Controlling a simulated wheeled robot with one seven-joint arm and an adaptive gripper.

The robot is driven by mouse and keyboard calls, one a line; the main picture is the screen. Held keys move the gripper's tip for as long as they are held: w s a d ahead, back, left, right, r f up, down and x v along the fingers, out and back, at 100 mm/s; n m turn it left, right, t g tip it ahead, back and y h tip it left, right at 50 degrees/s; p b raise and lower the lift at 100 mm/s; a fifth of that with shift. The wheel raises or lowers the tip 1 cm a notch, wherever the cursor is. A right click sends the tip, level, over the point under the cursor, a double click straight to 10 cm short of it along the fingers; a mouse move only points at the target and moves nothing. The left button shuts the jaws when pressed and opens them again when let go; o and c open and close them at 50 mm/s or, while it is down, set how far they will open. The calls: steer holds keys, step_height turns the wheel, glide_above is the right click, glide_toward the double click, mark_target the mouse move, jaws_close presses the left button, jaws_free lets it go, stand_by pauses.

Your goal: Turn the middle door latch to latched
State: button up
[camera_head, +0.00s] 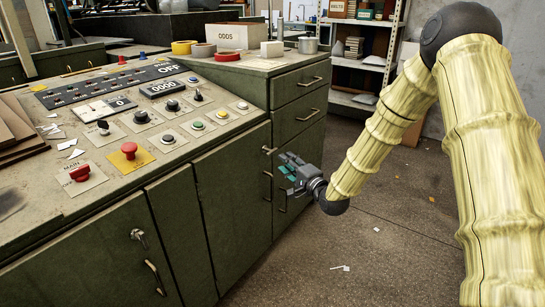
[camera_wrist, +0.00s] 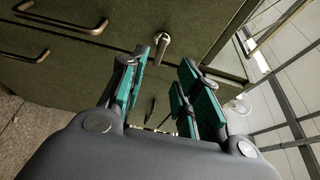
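The metal latch (camera_head: 268,150) sits near the upper right edge of a green cabinet door (camera_head: 232,190), above that door's pull handle (camera_head: 267,185). In the wrist view a latch (camera_wrist: 161,46) shows with its rounded end at the top and a short lever pointing down the picture. My gripper (camera_head: 290,170) is in front of the cabinet, just right of this latch. In the wrist view its teal-padded fingers (camera_wrist: 163,78) are spread with an empty gap between them. The latch appears beyond the fingertips, in line with the gap; contact is not visible.
Another latch (camera_head: 138,236) and handle (camera_head: 154,277) are on a door farther left. Drawers with handles (camera_head: 312,82) are right of the gripper's door. The control panel (camera_head: 150,115) with buttons lies on top. The floor (camera_head: 370,240) right of the cabinet is mostly clear.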

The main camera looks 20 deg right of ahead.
mark_target(274, 152)
steer(key=b+x, duration=0.2)
steer(key=x, duration=0.8)
steer(key=shift+c, duration=0.2)
steer(key=shift+s, duration=0.1)
jaws_close()
